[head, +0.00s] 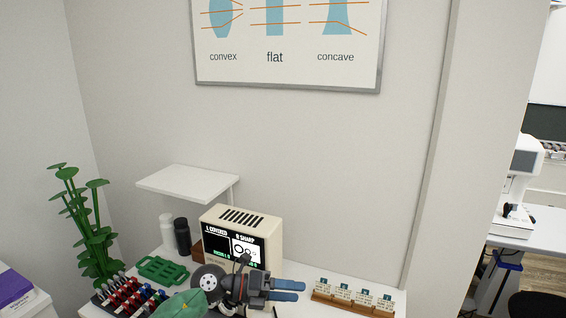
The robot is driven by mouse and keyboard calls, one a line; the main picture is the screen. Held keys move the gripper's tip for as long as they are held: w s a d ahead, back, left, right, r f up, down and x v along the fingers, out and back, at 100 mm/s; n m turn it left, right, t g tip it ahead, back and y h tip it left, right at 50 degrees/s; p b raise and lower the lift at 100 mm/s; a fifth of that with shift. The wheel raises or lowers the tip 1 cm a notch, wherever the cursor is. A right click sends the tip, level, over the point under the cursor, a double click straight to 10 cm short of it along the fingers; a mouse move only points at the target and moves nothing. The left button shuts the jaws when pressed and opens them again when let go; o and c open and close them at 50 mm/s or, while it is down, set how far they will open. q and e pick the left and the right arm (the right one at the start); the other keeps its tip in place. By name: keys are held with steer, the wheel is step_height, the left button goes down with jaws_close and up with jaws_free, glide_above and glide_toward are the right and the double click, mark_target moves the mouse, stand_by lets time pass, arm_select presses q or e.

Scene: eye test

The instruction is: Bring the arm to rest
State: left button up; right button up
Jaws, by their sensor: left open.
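My left gripper (285,290) is low in the middle of the head view, in front of the cream box-shaped device. Its two blue-tipped fingers point to the right, one above the other, with a gap between them. It is open and I see nothing held in it. My left arm (183,304) comes in from the bottom left. My right gripper is not in this view.
A cream device with a lit screen (222,245) stands on the white table (326,280). A wooden rack with small cards (351,299) is right of the gripper. A green tray (163,270), a tool rack (120,297), bottles (182,237) and a plant (84,215) are left.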

arm_select(q)
steer(key=a+r+n+t+h, duration=0.2)
steer(key=a+r+n+t, duration=0.4)
steer(key=n+t, duration=0.75)
steer(key=a+f+n+t+y, duration=0.3)
steer(key=a+n+t+y, duration=0.35)
steer(key=n+y, duration=0.45)
steer(key=s+a+f+n+g+y, duration=0.5)
steer(key=a+f+n+y, duration=0.4)
steer(key=f, duration=0.4)
steer(key=s+a+f+n+g+h, duration=0.1)
steer(key=s+f+n+g, duration=0.1)
steer(key=s+f+g, duration=0.45)
steer(key=s+f+n+g, duration=0.1)
steer(key=s+f+g, duration=0.15)
steer(key=s, duration=0.75)
steer(key=s+a+f+n+g+h, duration=0.1)
steer(key=s+f+n+g, duration=0.15)
steer(key=s+f, duration=0.45)
step_height(320, 180, down, 20)
steer(key=d+m+g, duration=0.1)
steer(key=d+g, duration=0.1)
steer(key=s+f, duration=0.3)
steer(key=f, duration=0.8)
steer(key=s+d+f, duration=0.1)
steer(key=s+f, duration=0.2)
steer(key=f, duration=0.9)
steer(key=shift+s+f+h, duration=0.2)
steer(key=shift+s+h, duration=0.1)
